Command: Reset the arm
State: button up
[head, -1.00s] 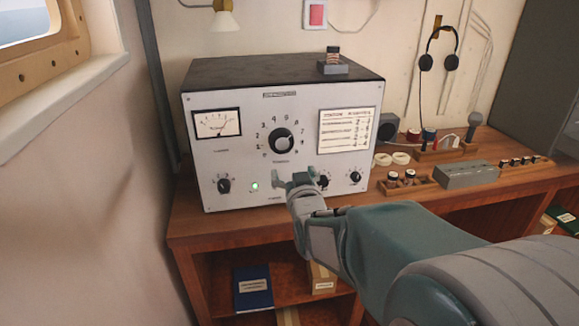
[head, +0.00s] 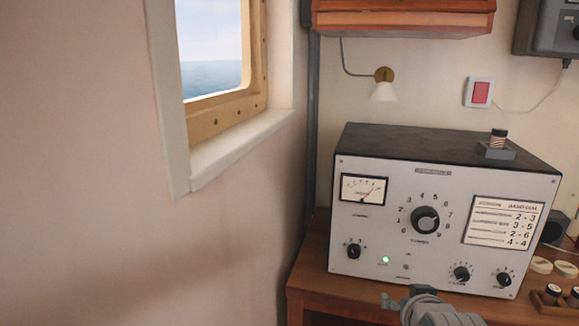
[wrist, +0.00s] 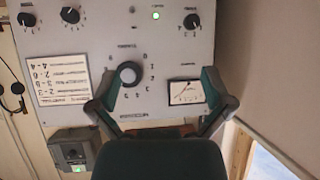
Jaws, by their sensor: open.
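My gripper (head: 403,297) shows at the bottom edge of the head view, below the front of a grey radio set (head: 400,255). In the wrist view, my gripper (wrist: 160,88) has its two fingers spread wide, with nothing between them. The panel appears upside down there, with its large dial (wrist: 130,74) beyond the fingers. No object is held. Most of my arm is outside the head view.
The set stands on a wooden desk (head: 335,290); a small block with a spool (head: 497,148) sits on top. A window (head: 213,50) and wall are at left. A lamp (head: 383,88) and a wooden cabinet (head: 400,18) are above. Small round pieces (head: 541,265) lie at right.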

jog(key=s+a+f+g+y, duration=0.1)
jog(key=s+a+g, duration=0.2)
jog(key=s, duration=0.4)
jog(key=s+a+f+n+g, duration=0.1)
jog(key=s+a+g, duration=0.1)
jog(key=s, duration=0.6)
jog(key=shift+a+f+n+g+y, duration=0.3)
jog(key=shift+a+g+y, duration=0.1)
jog(key=shift+g, duration=0.1)
dwell(0.7)
